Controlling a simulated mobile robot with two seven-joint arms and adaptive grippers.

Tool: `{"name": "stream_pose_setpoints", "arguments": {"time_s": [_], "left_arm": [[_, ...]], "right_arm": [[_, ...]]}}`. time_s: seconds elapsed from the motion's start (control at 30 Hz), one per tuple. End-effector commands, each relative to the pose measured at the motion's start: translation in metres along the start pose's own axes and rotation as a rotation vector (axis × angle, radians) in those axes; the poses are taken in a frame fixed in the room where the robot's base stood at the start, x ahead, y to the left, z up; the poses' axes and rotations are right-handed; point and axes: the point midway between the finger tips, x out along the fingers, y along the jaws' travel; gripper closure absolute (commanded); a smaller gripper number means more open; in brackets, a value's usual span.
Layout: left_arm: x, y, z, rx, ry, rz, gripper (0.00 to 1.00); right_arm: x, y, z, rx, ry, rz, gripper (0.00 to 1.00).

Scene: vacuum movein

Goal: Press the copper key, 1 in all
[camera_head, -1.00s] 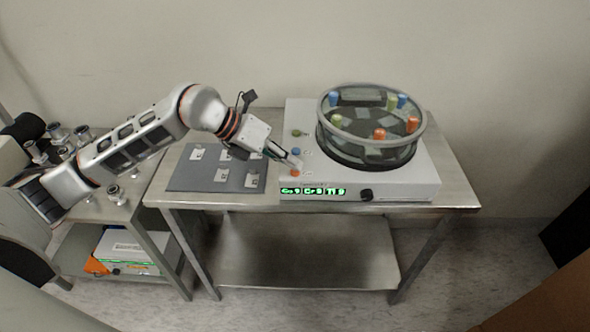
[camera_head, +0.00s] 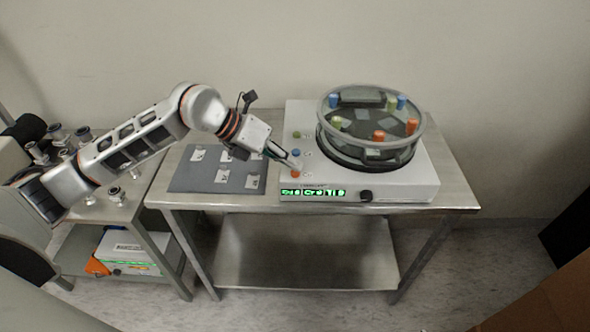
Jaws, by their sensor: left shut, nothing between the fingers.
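The white machine (camera_head: 420,185) on the steel table has a column of small keys on its left side. They are a green key (camera_head: 296,135), a blue key (camera_head: 296,153) and an orange, copper-coloured key (camera_head: 295,174), the lowest. My left gripper (camera_head: 294,163) is shut and empty, reaching in from the left. Its tips are at the orange key, just below the blue one; I cannot tell whether they touch it. A green-lit display (camera_head: 313,193) sits below the keys, its text too small to read surely. My right gripper is not in view.
A round clear-walled chamber (camera_head: 372,155) with coloured pegs stands on the machine. A black knob (camera_head: 366,195) is on its front. A grey mat (camera_head: 187,181) with several small pale squares lies left of it. A lower side table (camera_head: 112,208) stands at left.

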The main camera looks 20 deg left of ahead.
Motion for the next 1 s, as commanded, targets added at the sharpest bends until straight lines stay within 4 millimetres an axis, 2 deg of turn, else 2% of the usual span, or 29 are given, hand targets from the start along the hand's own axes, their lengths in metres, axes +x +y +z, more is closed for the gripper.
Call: {"name": "stream_pose_setpoints", "arguments": {"time_s": [0.13, 0.57, 1.0], "left_arm": [[-0.007, -0.004, 0.005, 0.001, -0.002, 0.000, 1.00], [-0.009, -0.006, 0.007, 0.001, -0.003, 0.000, 1.00], [-0.036, -0.026, 0.027, 0.001, -0.002, 0.000, 1.00]], "right_arm": [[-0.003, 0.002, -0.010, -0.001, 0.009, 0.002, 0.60], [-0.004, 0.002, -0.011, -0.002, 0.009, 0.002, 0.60], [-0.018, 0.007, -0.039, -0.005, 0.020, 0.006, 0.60]]}}
